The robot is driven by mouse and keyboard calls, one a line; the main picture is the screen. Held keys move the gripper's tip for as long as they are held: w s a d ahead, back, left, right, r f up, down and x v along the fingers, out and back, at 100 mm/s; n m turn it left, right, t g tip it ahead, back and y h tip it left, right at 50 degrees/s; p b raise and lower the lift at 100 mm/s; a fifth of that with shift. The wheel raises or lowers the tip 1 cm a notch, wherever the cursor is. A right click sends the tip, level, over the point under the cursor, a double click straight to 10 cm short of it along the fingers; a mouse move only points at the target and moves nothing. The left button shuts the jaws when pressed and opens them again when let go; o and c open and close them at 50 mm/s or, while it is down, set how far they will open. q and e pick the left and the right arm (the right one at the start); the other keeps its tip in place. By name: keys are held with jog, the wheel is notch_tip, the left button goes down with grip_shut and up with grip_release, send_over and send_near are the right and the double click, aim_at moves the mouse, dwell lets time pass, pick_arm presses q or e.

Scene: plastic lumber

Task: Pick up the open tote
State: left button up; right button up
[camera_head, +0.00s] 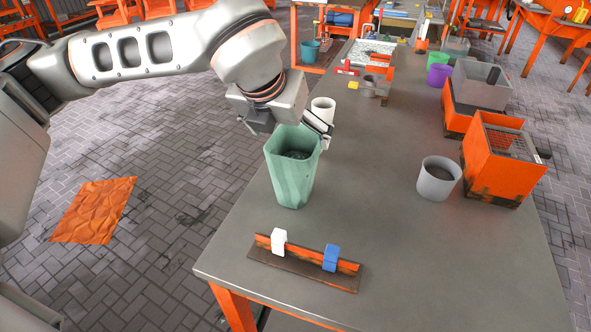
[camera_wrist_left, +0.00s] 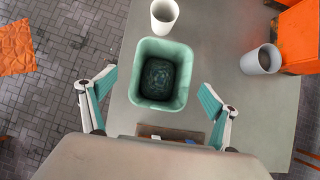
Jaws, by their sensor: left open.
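The open tote is a tall pale-green square bin (camera_head: 291,178) standing upright on the grey table near its left edge. Its open top and dark contents or bottom show in the left wrist view (camera_wrist_left: 184,98). My left gripper (camera_head: 291,128) is open above the tote's far side in the head view. In the left wrist view its two fingers (camera_wrist_left: 155,97) are spread wide on either side of the tote. I cannot tell whether either finger touches it. My right gripper is not in view.
A white cup (camera_head: 322,109) stands just behind the tote. A brown and orange rack (camera_head: 304,266) with a white and a blue clip lies in front. A grey cup (camera_head: 438,178) and an orange box (camera_head: 502,160) stand at right. The table's middle is clear.

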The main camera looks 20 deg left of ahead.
aim_at(295, 142)
pick_arm(q)
jog(key=x, duration=0.4)
jog(key=shift+w+d+f, duration=0.1)
jog(key=shift+d+f, duration=0.05)
jog(key=shift+f, duration=0.05)
jog(key=shift+r, duration=0.1)
jog(key=c, duration=2)
